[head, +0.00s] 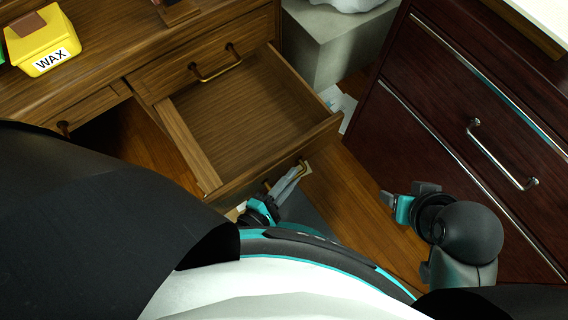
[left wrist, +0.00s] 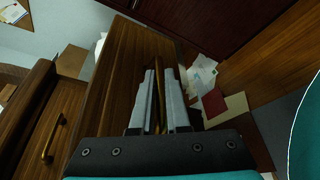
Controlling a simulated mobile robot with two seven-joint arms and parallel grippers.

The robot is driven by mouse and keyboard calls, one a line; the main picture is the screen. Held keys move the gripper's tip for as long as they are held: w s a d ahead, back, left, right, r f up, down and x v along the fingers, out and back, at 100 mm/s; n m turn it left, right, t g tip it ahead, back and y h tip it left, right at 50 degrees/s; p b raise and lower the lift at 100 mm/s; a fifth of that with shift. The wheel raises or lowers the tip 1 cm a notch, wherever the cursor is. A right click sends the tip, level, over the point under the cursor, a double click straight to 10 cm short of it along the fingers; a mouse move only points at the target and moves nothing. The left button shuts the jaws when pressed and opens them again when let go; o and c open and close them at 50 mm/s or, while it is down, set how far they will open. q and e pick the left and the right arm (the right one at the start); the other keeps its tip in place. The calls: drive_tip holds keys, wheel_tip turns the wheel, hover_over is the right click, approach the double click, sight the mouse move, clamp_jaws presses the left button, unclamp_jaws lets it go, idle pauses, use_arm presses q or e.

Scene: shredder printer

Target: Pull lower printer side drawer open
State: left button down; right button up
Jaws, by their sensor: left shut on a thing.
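The lower wooden drawer (head: 245,105) stands pulled out from the desk and looks empty inside. Its front panel faces me, and in the left wrist view the panel (left wrist: 120,85) fills the middle. My left gripper (head: 298,172) is at this front, shut on the brass drawer handle (left wrist: 158,95), which lies between the two grey fingers in the left wrist view. My right gripper (head: 390,198) hangs to the right, apart from the drawer; its fingers are too unclear to judge.
A closed upper drawer with a brass handle (head: 215,65) is above the open one. A dark red cabinet (head: 430,130) stands on the right. A grey box (head: 325,45) and papers (head: 342,105) are behind the drawer. A yellow WAX container (head: 42,40) sits on the desk.

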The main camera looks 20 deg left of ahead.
use_arm(q)
drive_tip(key=shift+s+d, duration=0.25)
drive_tip(key=shift+d, duration=0.05)
drive_tip(key=c, duration=1.2)
unclamp_jaws()
drive_tip(key=o, duration=0.3)
drive_tip(key=shift+w+a, duration=0.1)
